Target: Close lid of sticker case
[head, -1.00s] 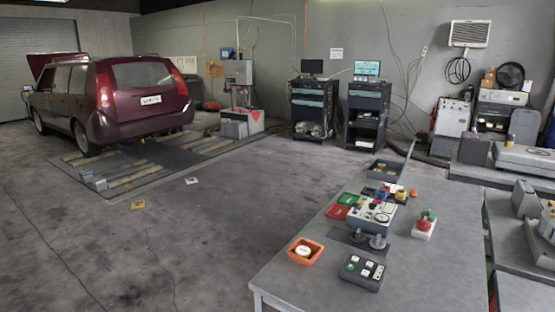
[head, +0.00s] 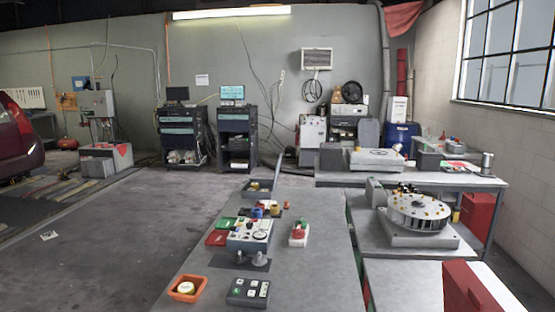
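A dark grey open case (head: 258,196) stands at the far end of the long grey table, with small yellowish things inside. Its raised lid (head: 279,172) seems to stand upright at the case's right side, seen nearly edge-on. I take this to be the sticker case, but no label is legible. A dark box with white squares on top (head: 248,292) lies at the near end of the table. Neither of my grippers is in view.
The long table (head: 322,270) also holds an orange tray (head: 188,289), a panel box (head: 250,235), red and green trays, and a red-and-white device (head: 299,233). A round machine (head: 418,211) stands on the bench at right. Open floor (head: 150,235) lies left.

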